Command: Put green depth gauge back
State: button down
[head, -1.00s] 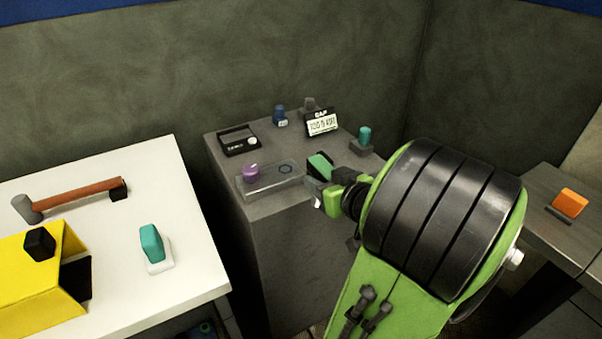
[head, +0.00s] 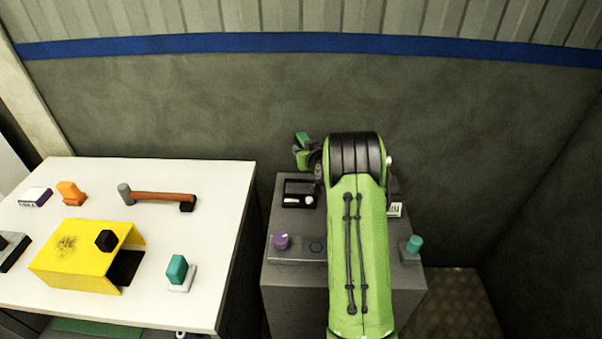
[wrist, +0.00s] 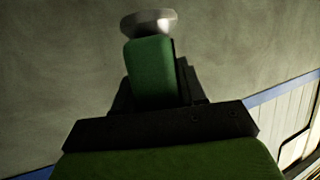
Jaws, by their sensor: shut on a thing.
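The green depth gauge (wrist: 151,72) stands in my gripper in the wrist view. It has a green body with a pale grey round end beyond it. My gripper (wrist: 153,98) is shut on it, with dark jaw parts around its base. In the head view the green piece (head: 302,137) shows small above the back left of the grey cabinet (head: 289,289), held up at my gripper (head: 299,149). My arm hides much of the cabinet top. A grey plate (head: 289,256) there carries a purple knob (head: 281,241) and a hexagon mark (head: 316,246).
A black tray (head: 299,193) lies behind the plate; a teal-topped piece (head: 413,245) stands at the cabinet's right edge. The white table (head: 225,215) at left holds a hammer (head: 160,197), a yellow box (head: 75,262), a teal block (head: 177,268) and an orange piece (head: 70,193).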

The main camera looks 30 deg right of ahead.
jog(key=f, duration=0.6)
jog(key=w+a+f, duration=0.1)
jog(key=f, duration=0.2)
jog(key=shift+f, duration=0.4)
jog(key=shift+f+b, duration=0.15)
jog(key=shift+b, duration=0.35)
jog(key=c, duration=0.6)
grip_release()
jog(key=shift+c, duration=0.2)
